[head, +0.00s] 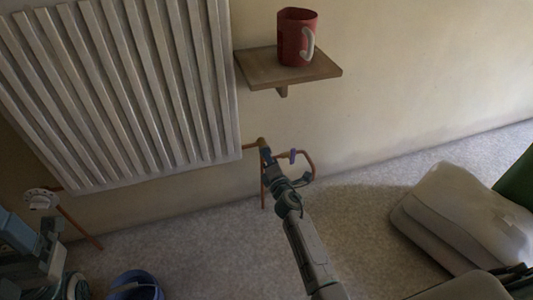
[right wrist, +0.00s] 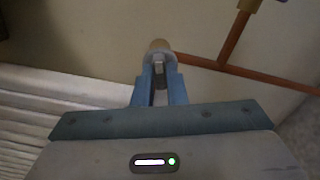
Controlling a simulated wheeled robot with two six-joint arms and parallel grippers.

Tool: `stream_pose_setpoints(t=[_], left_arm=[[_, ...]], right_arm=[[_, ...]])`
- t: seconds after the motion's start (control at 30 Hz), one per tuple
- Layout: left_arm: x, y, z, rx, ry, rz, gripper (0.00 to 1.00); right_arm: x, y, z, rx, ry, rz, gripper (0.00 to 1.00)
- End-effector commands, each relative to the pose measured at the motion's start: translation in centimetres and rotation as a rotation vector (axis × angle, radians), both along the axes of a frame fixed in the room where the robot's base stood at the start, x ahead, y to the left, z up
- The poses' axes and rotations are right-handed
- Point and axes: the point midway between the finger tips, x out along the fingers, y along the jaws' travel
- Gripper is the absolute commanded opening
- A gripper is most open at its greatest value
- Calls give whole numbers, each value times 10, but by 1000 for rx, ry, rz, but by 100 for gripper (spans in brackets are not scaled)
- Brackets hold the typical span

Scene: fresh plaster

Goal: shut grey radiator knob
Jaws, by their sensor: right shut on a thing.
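The white ribbed radiator (head: 130,90) hangs on the wall at the left of the head view. My right gripper (head: 265,155) reaches its lower right corner, where a copper pipe meets a brass fitting (head: 261,143). In the right wrist view its blue fingers (right wrist: 158,88) are shut on a round grey knob (right wrist: 159,60) with a tan end behind it. In the head view the gripper hides that knob. A second, whitish knob (head: 41,199) sits at the radiator's lower left. Parts of my left arm show at the lower left; its fingertips cannot be made out.
A copper pipe (head: 310,163) with a purple lever (head: 293,156) loops close to the right of my gripper. A red mug (head: 297,38) stands on a small wall shelf (head: 262,70) above. A blue bucket (head: 136,286) and grey sacks (head: 465,215) stand on the floor.

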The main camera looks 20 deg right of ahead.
Motion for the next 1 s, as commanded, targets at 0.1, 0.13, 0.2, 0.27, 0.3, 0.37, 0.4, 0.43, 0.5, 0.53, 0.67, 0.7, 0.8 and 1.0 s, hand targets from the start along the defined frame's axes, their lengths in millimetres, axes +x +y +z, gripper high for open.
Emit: stream_pose_setpoints(t=[0.1,0.13,0.2,0.27,0.3,0.37,0.4,0.43,0.5,0.53,0.67,0.7,0.8,1.0], left_arm=[[0,0,1,0,0,0,67],[0,0,1,0,1,0,67],[0,0,1,0,1,0,67],[0,0,1,0,1,0,67],[0,0,1,0,1,0,67],[0,0,1,0,1,0,67],[0,0,1,0,1,0,67],[0,0,1,0,1,0,67],[0,0,1,0,1,0,67],[0,0,2,0,1,0,67],[0,0,2,0,1,0,67],[0,0,2,0,1,0,67],[0,0,2,0,1,0,67],[0,0,2,0,1,0,67]], right_arm=[[0,0,-1,121,5,0,0],[0,0,-1,135,6,0,0],[0,0,-1,149,6,0,0],[0,0,-1,148,6,0,0],[0,0,-1,147,6,0,0],[0,0,-1,146,6,0,0],[0,0,-1,152,6,0,0],[0,0,-1,168,7,0,0],[0,0,0,241,9,0,0],[0,0,0,274,10,0,0],[0,0,-1,351,13,0,0],[0,0,-1,353,13,0,0],[0,0,-1,351,13,0,0],[0,0,0,349,13,0,36]])
